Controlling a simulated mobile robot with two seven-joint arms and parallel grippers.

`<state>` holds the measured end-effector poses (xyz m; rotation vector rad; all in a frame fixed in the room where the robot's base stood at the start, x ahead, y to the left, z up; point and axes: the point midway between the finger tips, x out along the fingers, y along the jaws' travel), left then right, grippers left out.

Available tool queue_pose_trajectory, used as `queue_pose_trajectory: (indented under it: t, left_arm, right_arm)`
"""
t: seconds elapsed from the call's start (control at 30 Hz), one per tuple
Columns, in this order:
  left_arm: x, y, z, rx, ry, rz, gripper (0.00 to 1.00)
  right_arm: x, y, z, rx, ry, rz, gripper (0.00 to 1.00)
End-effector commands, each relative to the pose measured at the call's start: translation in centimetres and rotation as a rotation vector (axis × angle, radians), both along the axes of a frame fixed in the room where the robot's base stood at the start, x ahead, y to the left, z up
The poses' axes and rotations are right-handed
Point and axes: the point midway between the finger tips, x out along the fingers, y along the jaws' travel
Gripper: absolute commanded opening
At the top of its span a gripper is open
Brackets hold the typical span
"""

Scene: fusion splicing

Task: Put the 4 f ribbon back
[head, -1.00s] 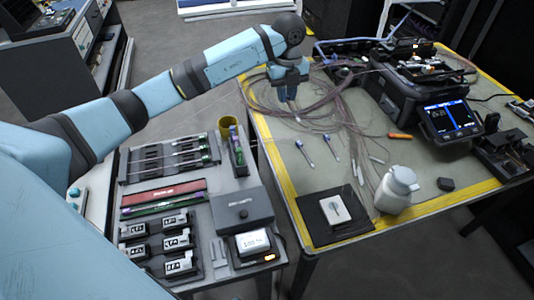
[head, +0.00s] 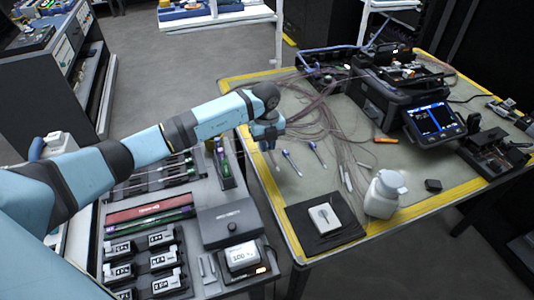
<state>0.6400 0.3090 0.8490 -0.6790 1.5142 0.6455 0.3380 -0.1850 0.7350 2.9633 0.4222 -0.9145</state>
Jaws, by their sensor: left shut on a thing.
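My left gripper (head: 268,141) points down above the left edge of the splicing table (head: 343,190). It is shut on a slim item, mostly hidden by the fingers and too small to identify for sure as the 4 f ribbon. A tangle of thin brownish ribbons and fibres (head: 318,118) lies on the table behind and to the right of the gripper. Two slim blue-and-white pieces (head: 291,163) (head: 317,154) lie on the mat to its right. My right gripper is not in view.
The splicer (head: 385,95) with its lit screen stands at the back right. A white bottle (head: 383,196) and a black pad (head: 304,238) are near the front edge. The grey side cart holds a dark box (head: 226,222), several black holders (head: 166,260) and a small display unit (head: 243,256).

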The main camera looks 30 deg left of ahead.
Motion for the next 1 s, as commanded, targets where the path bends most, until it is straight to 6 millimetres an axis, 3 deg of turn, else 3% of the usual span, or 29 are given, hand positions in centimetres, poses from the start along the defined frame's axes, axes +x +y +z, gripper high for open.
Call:
queue_pose_trajectory:
  t: [0.27, 0.67, 0.7, 0.8, 1.0]
  left_arm:
    - [-0.1, -0.1, -3.8, -0.001, 0.002, 0.000, 0.03]
    - [0.0, 0.0, -4.4, 0.000, 0.001, 0.000, 0.03]
    - [0.0, 0.0, -4.4, -0.001, 0.001, 0.000, 0.23]
    - [0.0, 0.0, -4.4, -0.001, 0.001, 0.000, 0.42]
    - [0.0, 0.0, -4.3, -0.001, 0.001, 0.000, 0.42]
  right_arm:
    - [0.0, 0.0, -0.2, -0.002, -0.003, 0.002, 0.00]
    - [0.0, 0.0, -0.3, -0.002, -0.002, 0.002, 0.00]
    - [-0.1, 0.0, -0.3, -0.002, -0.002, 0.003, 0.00]
    - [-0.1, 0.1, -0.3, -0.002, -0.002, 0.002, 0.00]
    - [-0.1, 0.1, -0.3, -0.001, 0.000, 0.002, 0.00]
